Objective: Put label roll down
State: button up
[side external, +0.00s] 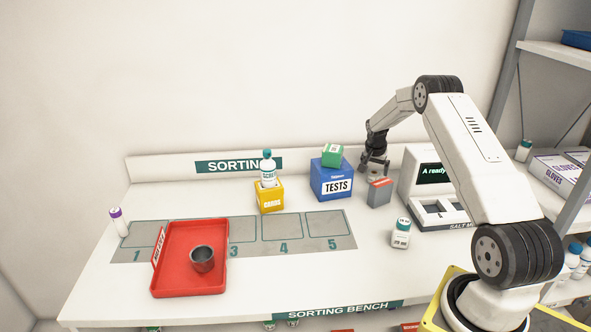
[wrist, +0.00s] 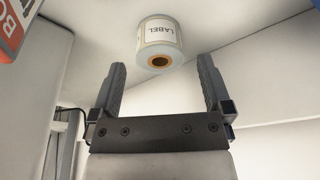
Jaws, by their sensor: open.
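The label roll (wrist: 160,31) is a pale roll with a brown core and upside-down "LABEL" lettering. In the wrist view it sits at top centre, just beyond and between my fingertips, with a visible gap to each finger. My gripper (wrist: 161,62) is open and holds nothing. In the side view my gripper (side external: 374,168) is near the back of the bench, right of the blue TESTS box (side external: 331,180) and above the grey box with a red stripe (side external: 379,192). I cannot make out the roll in the side view.
A machine with a dark screen (side external: 431,172) stands right of my gripper. A white bottle (side external: 401,234) stands in front. A yellow box (side external: 269,199) carries a bottle (side external: 268,172). Numbered mat squares 4 and 5 (side external: 325,224) are clear.

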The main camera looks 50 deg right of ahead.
jog(key=v, duration=0.9)
jog(key=shift+r, duration=0.25)
jog(key=w+a+r+n+y, duration=0.1)
jog(key=w+a+r+n, duration=0.15)
jog(key=a+r, duration=0.35)
jog(key=a+f+n+t, duration=0.15)
jog(key=a+n, duration=0.35)
jog(key=a, duration=1.3)
jog(key=s+a+f+n+y, duration=0.2)
jog(key=s+a+n, duration=0.6)
jog(key=s+a, duration=0.8)
jog(key=a, duration=0.2)
jog(key=shift+a+f, duration=0.2)
jog(key=shift+a, duration=0.2)
jog(key=shift+t, duration=0.25)
